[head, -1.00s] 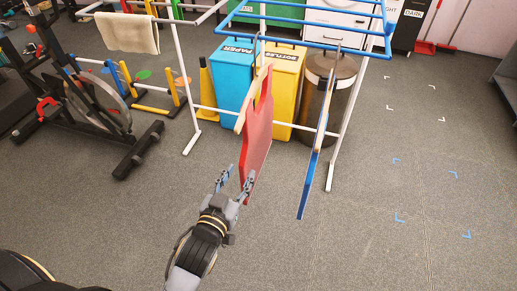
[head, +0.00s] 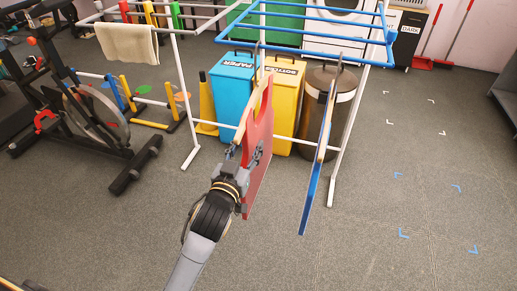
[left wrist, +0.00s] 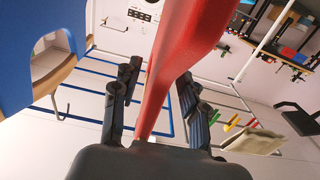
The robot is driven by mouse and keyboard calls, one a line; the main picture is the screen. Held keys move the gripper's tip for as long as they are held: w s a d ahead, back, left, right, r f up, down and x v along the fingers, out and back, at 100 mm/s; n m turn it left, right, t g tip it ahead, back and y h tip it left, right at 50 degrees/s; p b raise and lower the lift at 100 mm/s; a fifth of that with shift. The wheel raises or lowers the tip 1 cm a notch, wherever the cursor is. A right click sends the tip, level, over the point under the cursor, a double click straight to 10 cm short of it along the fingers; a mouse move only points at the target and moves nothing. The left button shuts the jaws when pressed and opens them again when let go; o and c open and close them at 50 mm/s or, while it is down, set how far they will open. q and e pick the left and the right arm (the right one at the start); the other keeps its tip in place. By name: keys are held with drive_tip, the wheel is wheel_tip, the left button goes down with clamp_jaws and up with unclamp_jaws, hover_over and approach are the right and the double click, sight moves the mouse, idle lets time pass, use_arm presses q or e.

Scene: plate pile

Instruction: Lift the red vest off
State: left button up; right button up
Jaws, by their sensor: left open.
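The red vest (head: 263,140) hangs edge-on from a wooden hanger (head: 244,116) on the rack with blue rails (head: 322,37). My left gripper (head: 244,152) is at the near side of the vest, below the hanger. In the left wrist view, the red vest (left wrist: 183,55) passes between the two spread fingers of my left gripper (left wrist: 157,75). The fingers look open, with a gap at least on the left side. The vest hides part of the right finger in the head view. My right gripper is not in view.
A blue vest (head: 317,160) hangs to the right of the red one. Blue (head: 232,88), yellow (head: 282,110) and brown (head: 319,115) bins stand behind. A cream towel (head: 127,43) hangs on the left rail.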

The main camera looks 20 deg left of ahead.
sight(259, 130)
use_arm(q)
drive_tip(key=w, duration=0.3)
drive_tip(key=shift+w+f, duration=0.1)
drive_tip(key=shift+w, duration=0.15)
drive_tip(key=shift+c, duration=0.3)
clamp_jaws()
